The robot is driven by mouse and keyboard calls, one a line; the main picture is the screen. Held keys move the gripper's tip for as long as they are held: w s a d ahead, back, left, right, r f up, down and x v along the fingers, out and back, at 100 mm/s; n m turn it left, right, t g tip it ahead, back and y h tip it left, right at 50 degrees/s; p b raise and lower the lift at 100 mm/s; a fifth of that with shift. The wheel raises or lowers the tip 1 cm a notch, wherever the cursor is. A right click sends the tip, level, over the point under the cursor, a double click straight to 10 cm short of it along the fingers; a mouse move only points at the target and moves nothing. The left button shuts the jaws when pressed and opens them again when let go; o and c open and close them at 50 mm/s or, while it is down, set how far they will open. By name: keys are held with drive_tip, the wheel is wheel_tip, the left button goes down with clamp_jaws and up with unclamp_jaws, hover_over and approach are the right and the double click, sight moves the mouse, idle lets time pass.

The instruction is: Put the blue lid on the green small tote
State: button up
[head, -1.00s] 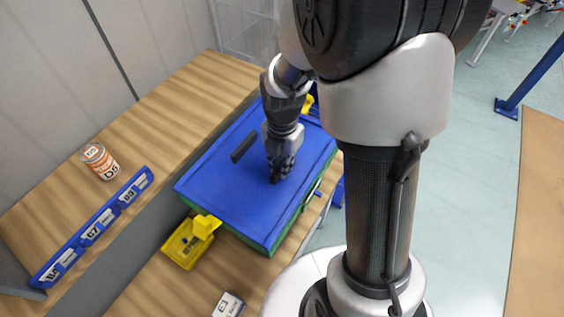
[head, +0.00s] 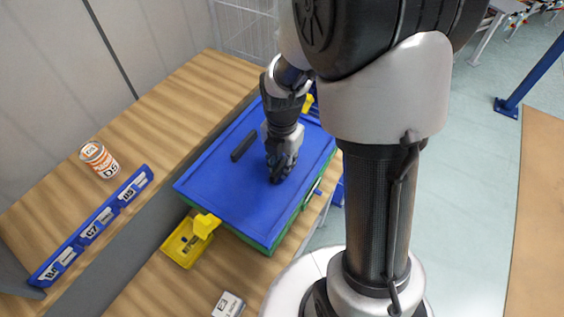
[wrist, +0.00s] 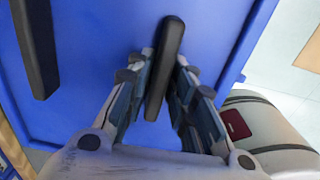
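The blue lid (head: 228,187) lies over the green small tote (head: 258,243), whose green wall shows below the lid's front and right edges. In the head view the lid looks level on the tote; whether it is fully seated I cannot tell. The lid has two dark bar handles. One handle (head: 243,146) stands free on the left; the other handle (wrist: 165,65) lies between the fingers of my gripper (wrist: 165,100) in the wrist view. The fingers stand on both sides of that handle, with a visible gap. My gripper also shows in the head view (head: 281,176), low over the lid.
Yellow fixtures (head: 191,240) stand at the tote's near left corner and far side. A small white labelled box (head: 228,304) sits near the front.

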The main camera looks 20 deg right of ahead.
drive_tip(key=shift+o, duration=0.7)
drive_tip(key=shift+f, duration=0.1)
drive_tip(key=shift+r, duration=0.55)
wheel_tip(320, 180, up, 11)
drive_tip(key=s+a+r+m+t, duration=0.1)
drive_tip(key=s+r+m, duration=0.3)
drive_tip(key=s+m, duration=0.4)
drive_tip(key=s+a+r+m+t, duration=0.2)
drive_tip(key=s+m, duration=0.6)
drive_tip(key=m, duration=0.9)
wheel_tip(320, 180, up, 2)
drive_tip(key=shift+r+t, duration=0.15)
drive_tip(key=shift+t, duration=0.65)
drive_tip(key=shift+a, duration=0.25)
